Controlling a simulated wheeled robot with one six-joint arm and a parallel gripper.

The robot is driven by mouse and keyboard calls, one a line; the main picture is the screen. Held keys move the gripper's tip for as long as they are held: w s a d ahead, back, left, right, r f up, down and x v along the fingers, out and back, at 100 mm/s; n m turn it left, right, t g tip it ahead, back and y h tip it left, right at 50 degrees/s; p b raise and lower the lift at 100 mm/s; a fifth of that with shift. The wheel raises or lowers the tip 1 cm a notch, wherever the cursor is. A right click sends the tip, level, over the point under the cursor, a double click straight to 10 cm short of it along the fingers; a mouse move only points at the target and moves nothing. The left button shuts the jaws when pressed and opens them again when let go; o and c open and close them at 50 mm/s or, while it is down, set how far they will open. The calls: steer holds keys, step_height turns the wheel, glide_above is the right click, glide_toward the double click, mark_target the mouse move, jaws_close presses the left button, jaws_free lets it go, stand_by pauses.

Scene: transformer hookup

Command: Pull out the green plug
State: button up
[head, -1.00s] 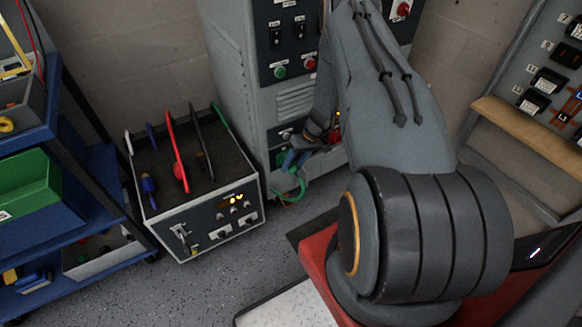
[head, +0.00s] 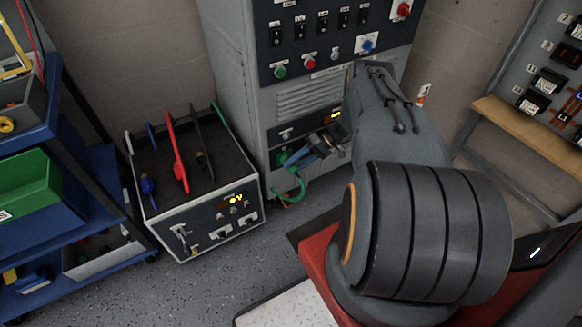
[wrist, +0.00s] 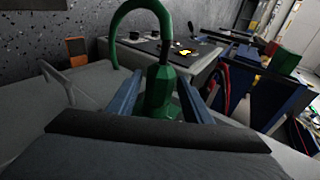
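The green plug (wrist: 163,95) stands between the two blue fingers of my gripper (wrist: 160,88) in the wrist view. A narrow gap seems to show beside the plug, so the fingers look open around it; contact is not clear. The green cable (wrist: 128,12) leaves the plug's end and bends over to the left. In the head view my gripper (head: 309,152) is low at the grey cabinet (head: 305,103), with the green plug (head: 283,159) just left of the fingers and the cable (head: 291,192) hanging below. The plug's seat is hidden.
A grey box (head: 222,222) with upright coloured leads on top stands on the floor left of the cabinet. A blue cart (head: 95,165) with a green bin (head: 28,185) is at the far left. A panel with a wooden ledge (head: 525,135) stands at the right.

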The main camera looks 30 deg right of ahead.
steer(key=c, duration=0.9)
steer(key=shift+o, duration=0.2)
steer(key=shift+p, duration=0.3)
steer(key=shift+a+r+h+p, duration=0.1)
steer(key=shift+h+p, duration=0.3)
steer(key=shift+p, duration=0.05)
steer(key=shift+s+a+r+h+p, duration=0.15)
steer(key=shift+h+p, duration=0.8)
steer(key=shift+p, duration=0.8)
steer(key=shift+w+a+f+h+p, duration=0.1)
steer(key=shift+h+p, duration=0.85)
steer(key=shift+p, duration=0.75)
steer(key=o, duration=0.5)
steer(key=shift+c, duration=0.2)
steer(key=shift+s, duration=0.1)
steer(key=c, duration=0.6)
